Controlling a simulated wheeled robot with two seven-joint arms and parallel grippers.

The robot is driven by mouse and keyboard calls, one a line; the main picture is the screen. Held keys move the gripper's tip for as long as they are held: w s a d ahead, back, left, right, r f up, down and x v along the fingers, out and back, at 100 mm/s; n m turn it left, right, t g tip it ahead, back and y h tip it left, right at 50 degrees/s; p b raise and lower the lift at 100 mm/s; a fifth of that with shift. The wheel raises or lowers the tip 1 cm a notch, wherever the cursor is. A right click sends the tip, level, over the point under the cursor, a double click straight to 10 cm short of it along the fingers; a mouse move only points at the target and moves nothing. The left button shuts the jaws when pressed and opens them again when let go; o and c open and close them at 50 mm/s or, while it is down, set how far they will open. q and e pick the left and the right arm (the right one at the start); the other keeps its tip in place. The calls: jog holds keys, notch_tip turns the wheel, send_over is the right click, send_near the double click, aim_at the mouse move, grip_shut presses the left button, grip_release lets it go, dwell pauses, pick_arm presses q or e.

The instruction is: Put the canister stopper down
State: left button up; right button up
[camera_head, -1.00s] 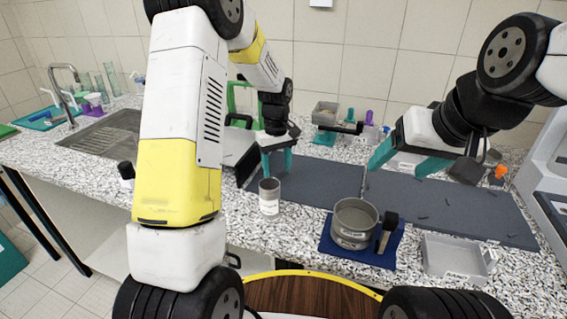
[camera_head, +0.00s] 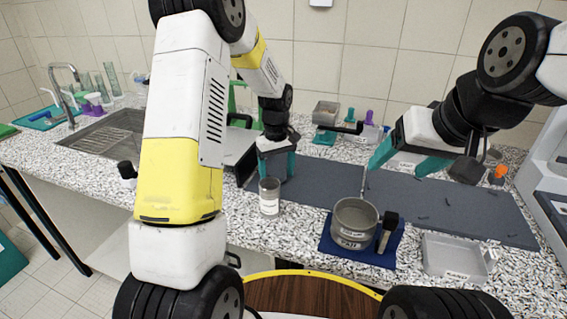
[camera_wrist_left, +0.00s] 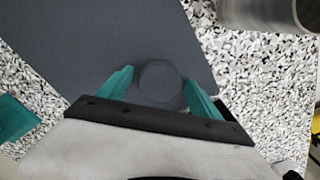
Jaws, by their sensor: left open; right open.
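The canister stopper (camera_wrist_left: 160,82) is a dark grey disc on the dark grey mat (camera_wrist_left: 110,40), near the mat's corner in the left wrist view. My left gripper (camera_wrist_left: 158,88) is open, with one teal finger on each side of the stopper. In the head view my left gripper (camera_head: 277,165) is low over the mat's left part, and the stopper is hidden there. A grey metal canister (camera_head: 269,197) with a white label stands open on the counter in front of it. My right gripper (camera_head: 400,165) is open and empty above the mat, towards the right.
A sieve pan (camera_head: 354,224) and a black-handled brush (camera_head: 389,226) are on a blue mat at the front. A grey tray (camera_head: 455,256) lies to their right. A sink (camera_head: 105,140) is at the left. Small items stand along the back wall.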

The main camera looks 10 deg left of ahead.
aim_at(277, 172)
pick_arm(q)
notch_tip(277, 172, up, 12)
jog(key=f, duration=0.1)
jog(key=s+a+r+m+t+h, duration=0.1)
jog(key=s+a+r+m+t, duration=0.15)
jog(key=s+r, duration=0.9)
jog(key=s+r+m+t+h, duration=0.1)
jog(key=s+m+t, duration=0.2)
jog(key=s, duration=1.1)
jog(key=shift+s+m+t, duration=0.25)
jog(key=shift+m+t, duration=0.1)
jog(key=shift+m, duration=0.6)
